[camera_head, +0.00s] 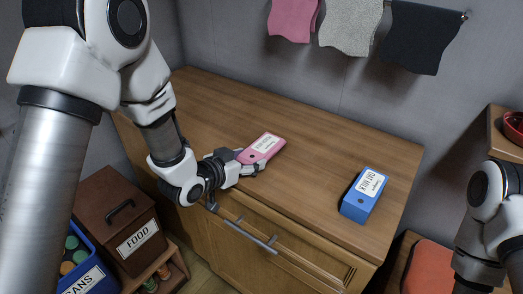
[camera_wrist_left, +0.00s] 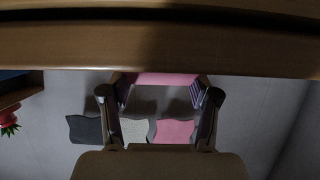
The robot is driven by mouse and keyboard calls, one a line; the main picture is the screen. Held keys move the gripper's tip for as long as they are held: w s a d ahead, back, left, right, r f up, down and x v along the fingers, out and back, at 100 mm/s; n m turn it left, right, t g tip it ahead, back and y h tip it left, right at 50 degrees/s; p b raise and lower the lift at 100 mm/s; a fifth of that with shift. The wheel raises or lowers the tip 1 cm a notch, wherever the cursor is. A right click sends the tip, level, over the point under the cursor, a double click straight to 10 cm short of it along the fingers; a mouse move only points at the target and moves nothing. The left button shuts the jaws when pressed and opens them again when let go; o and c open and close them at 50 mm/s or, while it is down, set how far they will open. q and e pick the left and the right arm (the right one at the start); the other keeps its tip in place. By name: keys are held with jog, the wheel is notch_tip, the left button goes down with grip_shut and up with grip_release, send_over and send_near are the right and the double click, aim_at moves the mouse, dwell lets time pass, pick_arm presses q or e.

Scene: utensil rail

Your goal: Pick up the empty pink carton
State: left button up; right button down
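The pink carton (camera_head: 262,148) lies near the front edge of the wooden counter, its white label facing up. In the left wrist view, a pink strip of the carton (camera_wrist_left: 162,79) fills the gap between the fingertips. My left gripper (camera_head: 248,163) is at the carton's near left end, with one finger along its front side. Its fingers stand apart at either side of the carton in the left wrist view (camera_wrist_left: 161,84). I cannot tell whether they press on it. My right arm shows at the right edge, but its gripper is out of view.
A blue carton (camera_head: 364,195) is on the counter (camera_head: 310,140) to the right, well apart from the pink one. A drawer handle (camera_head: 250,237) sticks out below the edge. Cloths (camera_head: 352,22) hang at the back. A brown FOOD box (camera_head: 118,222) stands lower left.

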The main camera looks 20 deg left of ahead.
pick_arm(q)
jog(key=shift+r, duration=0.1)
jog(key=shift+c, duration=0.2)
notch_tip(320, 180, up, 4)
jog(key=p, duration=0.3)
jog(key=shift+p, duration=0.4)
jog(key=s, duration=0.2)
jog(key=s+d+b, duration=0.1)
jog(key=s, duration=0.2)
jog(key=shift+s+d+f, duration=0.1)
jog(key=shift+s+f, duration=0.1)
jog(key=s+d+r+p, duration=0.1)
jog(key=s+d+p, duration=0.1)
jog(key=s+p, duration=0.8)
jog(key=p, duration=0.8)
jog(key=shift+s+d, duration=0.15)
